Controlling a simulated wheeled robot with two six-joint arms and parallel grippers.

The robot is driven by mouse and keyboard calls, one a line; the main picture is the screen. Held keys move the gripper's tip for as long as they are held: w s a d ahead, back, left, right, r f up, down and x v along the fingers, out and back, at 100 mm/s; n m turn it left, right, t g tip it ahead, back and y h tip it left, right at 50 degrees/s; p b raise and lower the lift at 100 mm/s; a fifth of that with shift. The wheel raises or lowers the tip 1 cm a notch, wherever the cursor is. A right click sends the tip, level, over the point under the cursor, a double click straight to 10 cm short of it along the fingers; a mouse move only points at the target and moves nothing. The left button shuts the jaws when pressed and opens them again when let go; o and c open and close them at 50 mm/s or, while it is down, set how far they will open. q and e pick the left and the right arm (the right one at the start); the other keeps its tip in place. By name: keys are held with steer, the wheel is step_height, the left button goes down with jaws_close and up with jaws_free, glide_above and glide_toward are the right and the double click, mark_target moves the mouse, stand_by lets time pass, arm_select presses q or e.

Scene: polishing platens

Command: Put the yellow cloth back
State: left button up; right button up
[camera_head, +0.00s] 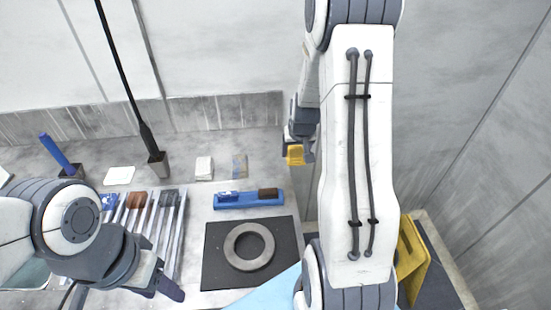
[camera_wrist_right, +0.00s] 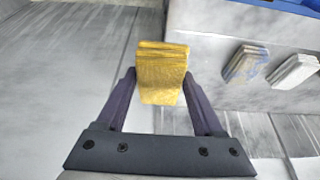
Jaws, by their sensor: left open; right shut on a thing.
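The yellow cloth (camera_wrist_right: 162,75) is a small folded stack between the fingers of my right gripper (camera_wrist_right: 160,85), which is shut on it. In the head view the cloth (camera_head: 294,155) shows below my right gripper (camera_head: 303,148), partly hidden by it, to the right of the table's far right part. In the wrist view a bare grey surface lies under and beside it. My left gripper (camera_head: 165,285) is open and empty at the lower left, near the front of the table.
Beyond the black mat (camera_head: 214,268) with a grey ring (camera_head: 249,247) lies a blue tray (camera_head: 248,203). Two folded cloths, one white (camera_head: 204,168) and one blue-tan (camera_head: 240,166), lie behind it. A yellow stand (camera_head: 410,250) is at right.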

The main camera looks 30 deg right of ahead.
mark_target(275, 165)
steer(key=w+p, duration=0.1)
steer(key=a+p, duration=0.1)
steer(key=p, duration=0.1)
steer(key=w+f+p, duration=0.1)
steer(key=p, duration=0.1)
steer(key=shift+w+a, duration=0.25)
steer(key=shift+w, duration=0.1)
steer(key=w+f, duration=0.1)
steer(key=w+a+f+p, duration=0.1)
steer(key=w+f+p, duration=0.1)
steer(key=shift+w+a, duration=0.25)
steer(key=shift+w, duration=0.1)
step_height(275, 165, down, 4)
steer(key=shift+w+f, duration=0.1)
steer(key=shift+f, duration=0.1)
steer(key=shift+f, duration=0.2)
steer(key=o, duration=1.2)
steer(key=shift+r, duration=0.1)
